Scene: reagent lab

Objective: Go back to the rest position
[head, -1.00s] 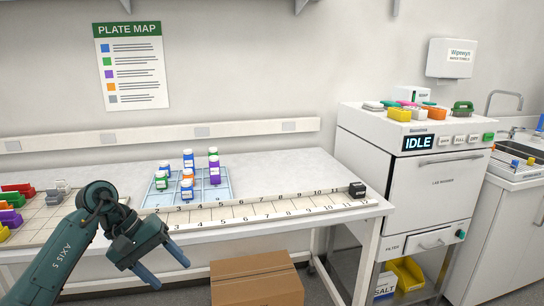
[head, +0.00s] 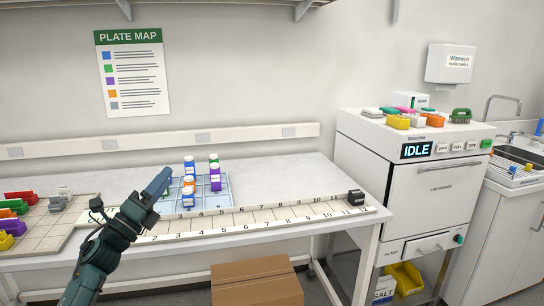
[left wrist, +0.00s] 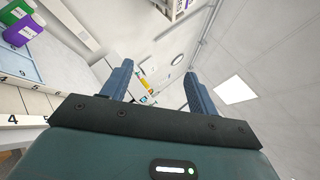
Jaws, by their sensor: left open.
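My left gripper (head: 154,185) is over the front edge of the bench, in front of the left side of the light blue rack (head: 222,203). Its blue fingers point up and to the right and partly hide the rack's left side. In the left wrist view the two fingers (left wrist: 155,85) stand apart with nothing between them. Several capped bottles stand in the rack, among them a purple-labelled bottle (head: 215,182) and an orange-labelled bottle (head: 188,196). My right gripper does not show.
A numbered ruler strip (head: 270,215) runs along the bench front with a black block (head: 356,197) at its right end. Coloured clips (head: 14,207) lie at the far left. A cardboard box (head: 256,282) is below the bench. A lab washer (head: 432,185) stands at the right.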

